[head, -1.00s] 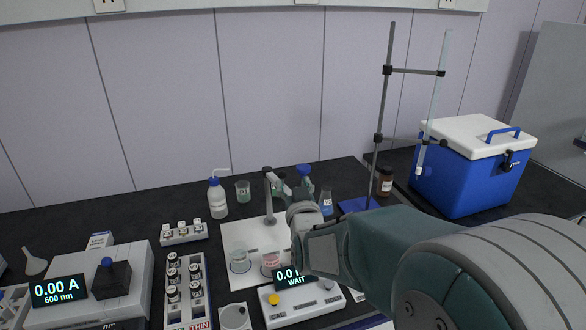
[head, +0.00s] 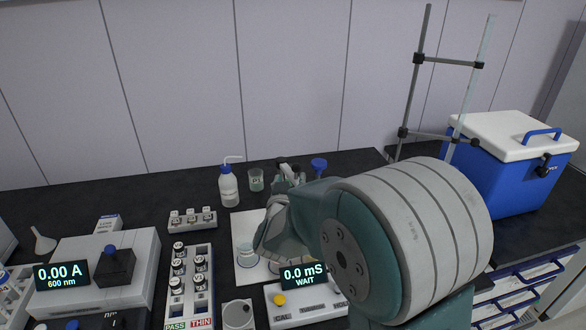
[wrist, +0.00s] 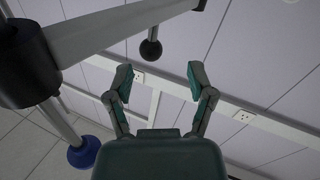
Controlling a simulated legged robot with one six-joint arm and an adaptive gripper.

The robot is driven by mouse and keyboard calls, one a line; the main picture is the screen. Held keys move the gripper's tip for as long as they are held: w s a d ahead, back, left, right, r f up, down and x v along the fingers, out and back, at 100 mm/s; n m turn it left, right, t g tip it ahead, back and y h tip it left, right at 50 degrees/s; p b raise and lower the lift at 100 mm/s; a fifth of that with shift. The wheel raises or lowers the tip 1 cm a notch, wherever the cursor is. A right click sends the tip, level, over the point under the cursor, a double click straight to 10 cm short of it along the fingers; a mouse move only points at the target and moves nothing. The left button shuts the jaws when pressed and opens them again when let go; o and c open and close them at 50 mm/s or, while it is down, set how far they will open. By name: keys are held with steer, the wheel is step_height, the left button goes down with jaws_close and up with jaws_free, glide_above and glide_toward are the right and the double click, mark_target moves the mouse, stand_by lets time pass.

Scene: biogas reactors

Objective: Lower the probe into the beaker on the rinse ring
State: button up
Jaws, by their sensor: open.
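A clear beaker (head: 247,257) stands on the pale mat (head: 240,222), left of my arm. A second, pinkish beaker (head: 272,267) is mostly hidden beside my wrist. My gripper (head: 288,172) is beyond the beakers, small and partly hidden by my own arm. In the wrist view my gripper (wrist: 160,76) is open, with nothing between its fingers. Past the fingertips a black knob (wrist: 151,50) hangs below a grey bar (wrist: 125,30). The bar runs from a black collar (wrist: 27,60) at left. I cannot make out the probe itself; my arm covers that area in the head view.
The meter (head: 303,276) reads 0.0 mS and WAIT in front. A wash bottle (head: 228,187) and a green-tinted beaker (head: 256,181) stand behind the mat. A vial rack (head: 189,285) is at left. A tall stand (head: 412,90) and blue cooler (head: 510,175) are at right.

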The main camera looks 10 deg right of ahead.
mark_target(295, 171)
steer(key=w+d, duration=0.1)
steer(key=w, duration=0.1)
steer(key=w+d, duration=0.2)
steer(key=shift+w+d, duration=0.1)
steer(key=shift+w, duration=0.1)
steer(key=shift+a, duration=0.45)
steer(key=shift+c, duration=0.9)
jaws_close()
steer(key=shift+d, duration=0.15)
